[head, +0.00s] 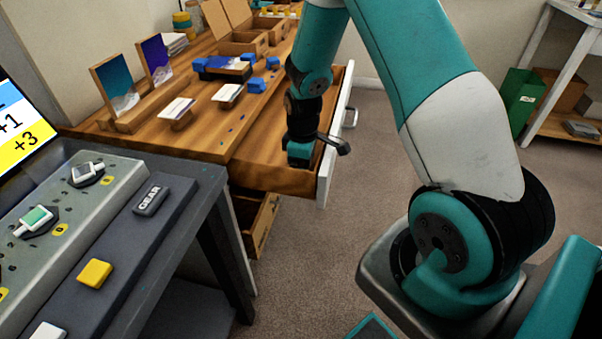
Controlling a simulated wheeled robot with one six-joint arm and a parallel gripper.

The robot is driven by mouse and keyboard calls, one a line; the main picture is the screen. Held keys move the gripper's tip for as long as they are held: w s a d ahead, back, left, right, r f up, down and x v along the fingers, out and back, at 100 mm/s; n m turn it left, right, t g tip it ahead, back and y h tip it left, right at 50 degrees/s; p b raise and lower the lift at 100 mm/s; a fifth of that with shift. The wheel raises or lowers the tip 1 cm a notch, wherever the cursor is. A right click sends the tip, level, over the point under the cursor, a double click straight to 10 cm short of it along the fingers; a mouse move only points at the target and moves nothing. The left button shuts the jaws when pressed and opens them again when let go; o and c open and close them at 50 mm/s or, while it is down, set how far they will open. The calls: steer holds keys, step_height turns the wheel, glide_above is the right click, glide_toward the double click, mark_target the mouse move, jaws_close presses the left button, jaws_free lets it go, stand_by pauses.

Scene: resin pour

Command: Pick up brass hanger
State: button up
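I cannot make out a brass hanger anywhere in the head view. An open wooden drawer (270,178) with a white front (336,130) sticks out of the wooden workbench. My gripper (299,164) points down over this drawer, close to its white front. The fingertips are low by the drawer, too small and dark to read. I cannot tell whether the gripper is open or shut, or whether it holds anything. My arm and gripper hide part of the drawer's inside.
The workbench (205,142) holds two picture panels (115,86), small card stands (178,110), blue blocks (257,85) and cardboard boxes (240,42). A grey console (75,200) stands at the left. Carpet (310,270) is clear in the middle.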

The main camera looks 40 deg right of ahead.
steer(key=shift+f, duration=0.6)
steer(key=c, duration=0.8)
steer(key=shift+r, duration=0.15)
